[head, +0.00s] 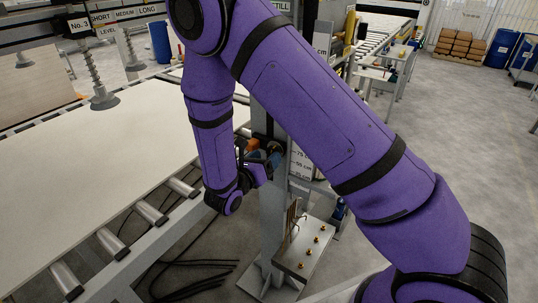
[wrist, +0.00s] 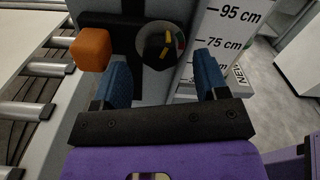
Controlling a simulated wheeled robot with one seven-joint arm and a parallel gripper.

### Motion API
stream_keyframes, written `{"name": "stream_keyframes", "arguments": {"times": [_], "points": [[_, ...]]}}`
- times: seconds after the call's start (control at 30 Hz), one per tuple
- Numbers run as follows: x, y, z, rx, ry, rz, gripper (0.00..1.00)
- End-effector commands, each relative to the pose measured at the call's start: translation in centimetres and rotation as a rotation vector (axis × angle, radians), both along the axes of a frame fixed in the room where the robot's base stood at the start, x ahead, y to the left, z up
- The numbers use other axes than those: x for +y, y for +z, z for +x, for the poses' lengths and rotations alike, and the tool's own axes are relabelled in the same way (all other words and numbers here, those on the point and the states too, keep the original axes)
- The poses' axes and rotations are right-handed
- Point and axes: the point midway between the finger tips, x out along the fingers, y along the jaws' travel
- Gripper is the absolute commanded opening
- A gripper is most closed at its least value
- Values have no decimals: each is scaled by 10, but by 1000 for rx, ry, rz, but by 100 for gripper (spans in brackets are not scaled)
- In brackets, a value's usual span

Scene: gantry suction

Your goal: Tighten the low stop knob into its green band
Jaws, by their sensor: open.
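The stop knob (wrist: 157,50) is a round black knob with a yellow pointer on a pale dial, at top centre in the wrist view. Small green and red marks show at the dial's right edge (wrist: 181,44); the pointer's exact reading is too small to tell. My gripper (wrist: 162,66) is open, with its blue fingers left and right of the knob and a gap on both sides. Nothing is between the fingers except the view of the knob. In the head view my gripper (head: 268,158) is at the grey post, and the knob is hard to make out.
An orange block (wrist: 90,49) sits left of the knob, close to my left finger. A white height scale (wrist: 222,38) stands to the right. Conveyor rollers (head: 150,213) and a large pale board (head: 100,170) lie left of the post. A plate with brass fittings (head: 306,250) is low in front.

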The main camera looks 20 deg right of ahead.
Motion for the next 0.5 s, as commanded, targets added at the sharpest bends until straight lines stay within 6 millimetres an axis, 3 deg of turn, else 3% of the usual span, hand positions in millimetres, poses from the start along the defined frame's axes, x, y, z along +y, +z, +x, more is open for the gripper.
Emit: {"name": "stream_keyframes", "arguments": {"times": [0.2, 0.5], "points": [[-16, 0, 12, -1, 1, 1, 67], [-19, 0, 14, -1, 1, 1, 67]]}}
